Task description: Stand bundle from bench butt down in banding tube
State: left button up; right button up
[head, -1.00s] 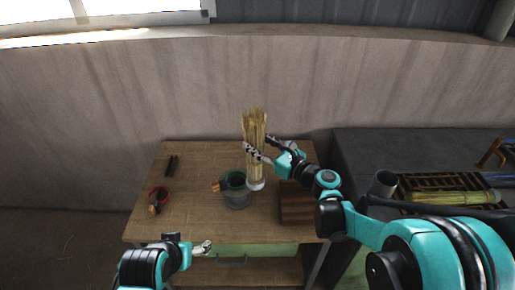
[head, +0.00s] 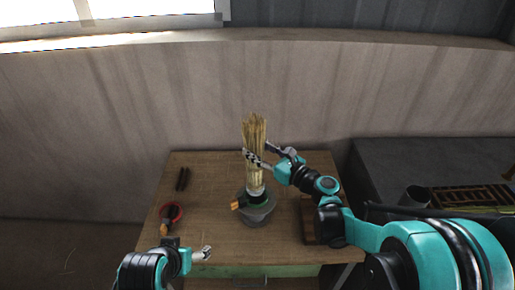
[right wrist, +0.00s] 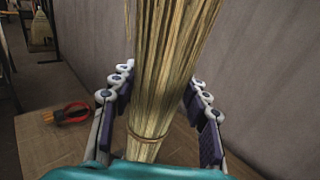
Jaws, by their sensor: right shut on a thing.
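The bundle (head: 254,140) of straw-coloured stalks is upright, with a pale butt end at the bottom. My right gripper (head: 256,156) is shut around its middle; the right wrist view shows the bundle (right wrist: 165,75) between both fingers, with a thin band lower down. My left gripper (head: 205,254) is low at the bench's front edge, away from the bundle.
An orange-handled part (head: 238,205) is at the tube's left side. A red ring-shaped item (head: 171,212) and dark tools (head: 182,179) lie at the bench's left. A brown wooden block (head: 308,222) is right of the tube. A dark side table (head: 390,165) stands further right.

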aim_at(260, 176)
jog(key=shift+f+b, duration=2.65)
jog(key=shift+f, duration=0.75)
jog(key=shift+f+b, duration=0.4)
jog(key=shift+f, duration=1.75)
jog(key=o, duration=1.2)
jog(key=shift+o, duration=0.2)
